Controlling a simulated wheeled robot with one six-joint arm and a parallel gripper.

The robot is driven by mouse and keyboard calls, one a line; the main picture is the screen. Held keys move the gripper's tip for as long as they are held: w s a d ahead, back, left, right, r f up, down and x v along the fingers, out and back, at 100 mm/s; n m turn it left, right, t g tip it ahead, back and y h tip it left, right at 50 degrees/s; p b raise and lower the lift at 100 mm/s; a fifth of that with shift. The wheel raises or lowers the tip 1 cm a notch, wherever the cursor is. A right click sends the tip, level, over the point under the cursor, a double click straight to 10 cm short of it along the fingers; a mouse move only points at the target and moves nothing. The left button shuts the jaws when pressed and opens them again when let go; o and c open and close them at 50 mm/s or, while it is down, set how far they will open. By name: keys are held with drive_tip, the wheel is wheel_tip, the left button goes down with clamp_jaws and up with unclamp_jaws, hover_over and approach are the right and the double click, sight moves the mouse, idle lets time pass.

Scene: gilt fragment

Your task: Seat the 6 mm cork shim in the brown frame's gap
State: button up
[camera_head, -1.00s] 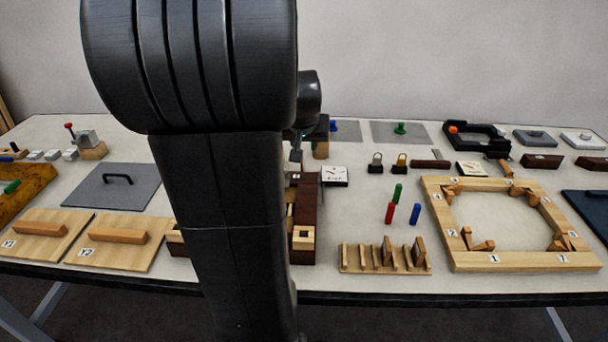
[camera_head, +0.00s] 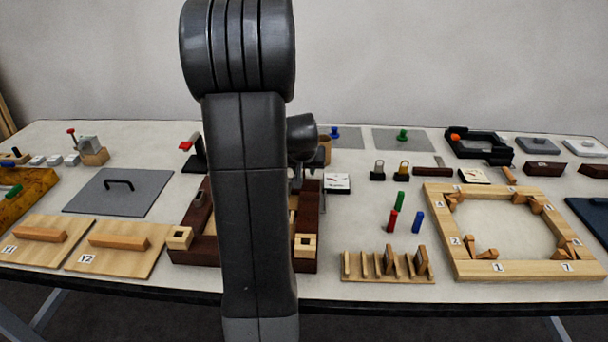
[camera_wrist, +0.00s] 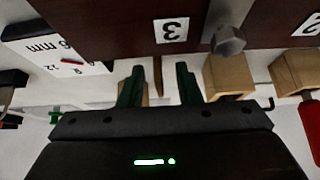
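The dark brown frame (camera_head: 309,207) lies mid-table, partly hidden behind my arm. In the wrist view the brown frame (camera_wrist: 120,25) fills the top and bears an upside-down "3" label. My gripper (camera_wrist: 159,80) has two dark green fingers apart, pointing at the frame's edge. A thin brown upright strip, which looks like the cork shim (camera_wrist: 157,75), stands between the fingers with clear space on both sides. Its far end meets the frame's edge; I cannot tell how deep it sits in a gap. In the head view my arm hides the fingertips.
Pale wooden blocks (camera_wrist: 228,76) and a metal bolt (camera_wrist: 228,40) are close by the fingers. A "6 mm" dial card (camera_wrist: 55,50) lies at left. A slotted wooden rack (camera_head: 388,277) holds brown pieces. A light wooden frame (camera_head: 525,270) is at right.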

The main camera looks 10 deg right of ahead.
drive_tip(key=shift+w+d+f, duration=0.1)
drive_tip(key=shift+w+f, duration=0.15)
drive_tip(key=shift+f, duration=0.2)
clamp_jaws()
wheel_tip(320, 180, up, 16)
drive_tip(key=p, duration=0.7)
wheel_tip(320, 180, down, 6)
drive_tip(key=b, duration=0.7)
drive_tip(key=shift+f+b, duration=0.15)
drive_tip(key=shift+b, duration=0.15)
wheel_tip(320, 180, down, 9)
drive_tip(key=shift+f+b, duration=0.2)
drive_tip(key=shift+b, duration=0.2)
